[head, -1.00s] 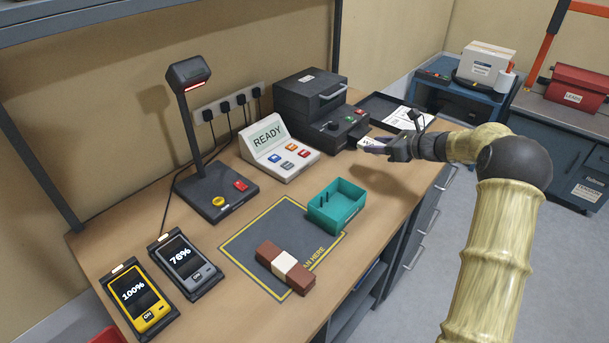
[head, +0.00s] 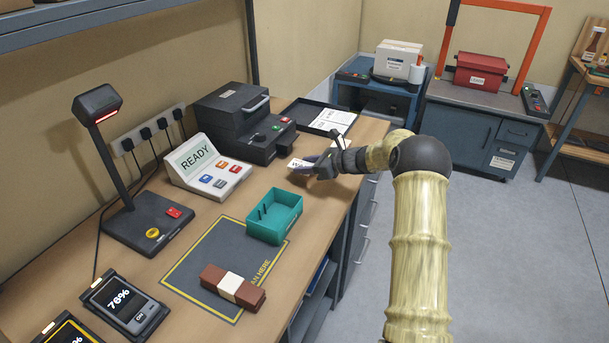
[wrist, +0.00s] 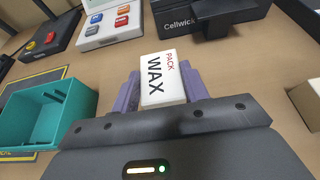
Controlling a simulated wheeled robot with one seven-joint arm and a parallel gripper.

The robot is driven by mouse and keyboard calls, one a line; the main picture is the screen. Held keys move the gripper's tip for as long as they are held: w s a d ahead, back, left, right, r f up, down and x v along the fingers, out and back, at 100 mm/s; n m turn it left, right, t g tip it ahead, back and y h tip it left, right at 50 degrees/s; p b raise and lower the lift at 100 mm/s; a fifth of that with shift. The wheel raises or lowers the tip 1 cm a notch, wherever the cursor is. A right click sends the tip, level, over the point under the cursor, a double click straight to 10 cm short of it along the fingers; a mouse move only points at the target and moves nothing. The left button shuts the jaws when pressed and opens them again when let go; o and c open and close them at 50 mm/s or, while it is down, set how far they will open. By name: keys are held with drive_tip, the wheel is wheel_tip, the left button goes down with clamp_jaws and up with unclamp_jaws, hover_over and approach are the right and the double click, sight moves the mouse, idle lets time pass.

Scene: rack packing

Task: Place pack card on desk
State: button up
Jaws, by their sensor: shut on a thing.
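My gripper (head: 318,163) is shut on a small white card, the pack card (head: 300,164), above the right part of the desk (head: 338,205). In the wrist view the card (wrist: 160,80) reads "PACK WAX" and sits between the two purple fingers. In the head view my gripper is right of the teal tray (head: 275,216) and in front of the black machine (head: 232,112). I cannot tell exactly how high the card is above the desk.
A brown block with a white band (head: 233,287) lies on the marked grey mat (head: 190,265). A READY console (head: 207,167), a scanner lamp (head: 148,228) and a black tray with papers (head: 312,117) stand on the desk.

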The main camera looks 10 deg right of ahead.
sight(306, 180)
drive_tip(key=shift+f, duration=1.85)
drive_tip(key=shift+f, duration=0.15)
drive_tip(key=o, duration=1)
drive_tip(key=shift+c, duration=0.2)
